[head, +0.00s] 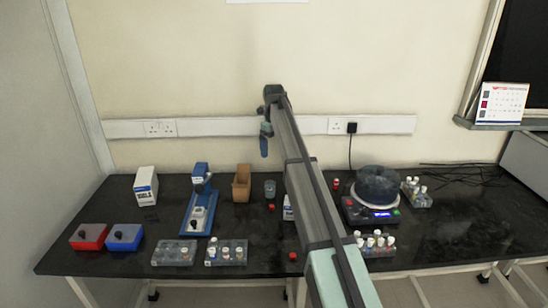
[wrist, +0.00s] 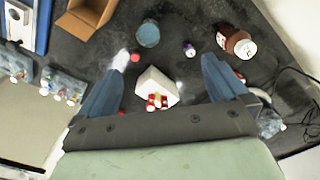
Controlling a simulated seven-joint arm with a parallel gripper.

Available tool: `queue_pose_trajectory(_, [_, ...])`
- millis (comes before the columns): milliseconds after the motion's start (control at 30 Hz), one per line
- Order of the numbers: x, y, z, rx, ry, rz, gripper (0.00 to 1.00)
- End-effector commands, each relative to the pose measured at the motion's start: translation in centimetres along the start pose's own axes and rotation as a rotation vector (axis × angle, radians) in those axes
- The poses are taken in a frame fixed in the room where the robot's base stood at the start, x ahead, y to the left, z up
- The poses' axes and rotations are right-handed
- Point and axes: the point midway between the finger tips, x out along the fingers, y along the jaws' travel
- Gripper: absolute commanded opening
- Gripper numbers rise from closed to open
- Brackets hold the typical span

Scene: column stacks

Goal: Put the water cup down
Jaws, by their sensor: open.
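The water cup (head: 270,189) is a small grey-blue cup standing on the black bench, right of a brown open box. In the wrist view the cup (wrist: 148,33) shows from above near the top, beyond my fingertips and apart from them. My gripper (head: 264,147) is raised above the bench in the head view. In the wrist view my gripper (wrist: 163,58) has its two blue fingers spread wide with nothing held between them.
The brown box (head: 241,184) stands left of the cup. A white box (wrist: 156,84) with red-capped vials lies below my gripper. A brown bottle (wrist: 236,42) is at right. A dark round device (head: 376,185) and vial racks (head: 226,253) occupy the bench. Red and blue boxes (head: 124,237) sit left.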

Motion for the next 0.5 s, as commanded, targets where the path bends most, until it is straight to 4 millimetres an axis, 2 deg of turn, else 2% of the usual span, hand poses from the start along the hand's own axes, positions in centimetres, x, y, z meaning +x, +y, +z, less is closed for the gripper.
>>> queue_pose_trajectory(33, [-1.2, -0.1, 0.1, 0.0, -0.002, -0.001, 1.0])
queue_pose_trajectory(200, [-4.1, -0.1, 0.1, 0.0, -0.001, -0.001, 1.0])
queue_pose_trajectory(500, [-6.7, 0.0, 0.0, 0.0, 0.0, 0.0, 1.0])
